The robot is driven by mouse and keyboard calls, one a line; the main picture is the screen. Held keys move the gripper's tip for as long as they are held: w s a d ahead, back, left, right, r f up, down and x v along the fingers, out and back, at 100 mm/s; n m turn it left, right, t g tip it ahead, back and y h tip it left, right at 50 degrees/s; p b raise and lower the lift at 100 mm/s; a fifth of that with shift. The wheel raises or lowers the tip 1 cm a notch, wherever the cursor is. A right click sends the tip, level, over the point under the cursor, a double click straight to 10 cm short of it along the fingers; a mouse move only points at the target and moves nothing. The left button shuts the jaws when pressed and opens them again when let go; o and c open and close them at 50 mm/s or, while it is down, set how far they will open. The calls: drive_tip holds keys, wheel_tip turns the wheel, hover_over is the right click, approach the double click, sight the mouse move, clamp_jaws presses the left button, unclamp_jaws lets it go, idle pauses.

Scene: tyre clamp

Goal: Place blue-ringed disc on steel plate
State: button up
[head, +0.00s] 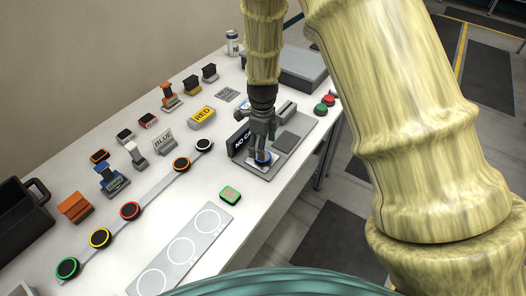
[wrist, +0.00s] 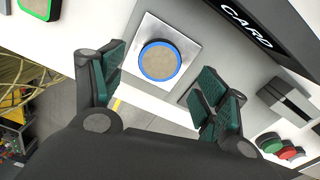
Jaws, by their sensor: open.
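The blue-ringed disc (wrist: 160,60) has a tan top and lies flat on the square steel plate (wrist: 186,44), roughly at its middle, in the wrist view. In the head view the disc (head: 262,157) is partly hidden under my gripper. My gripper (wrist: 153,95) is open above the disc, with one green-padded finger on either side of the view. No contact between fingers and disc shows in the wrist view. In the head view my gripper (head: 262,140) points down at the plate's end of the grey fixture.
A black "NO CARD" sign (head: 240,138) stands beside my gripper. Red and green buttons (head: 324,104) are at the right edge. Several ringed discs lie along a strip (head: 153,195) on the left. A green-ringed block (head: 230,195) and a panel with circles (head: 182,250) are nearer.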

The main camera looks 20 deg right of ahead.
wheel_tip(320, 180, up, 8)
drive_tip(key=b, duration=0.2)
idle(0.3)
drive_tip(key=shift+w, duration=0.1)
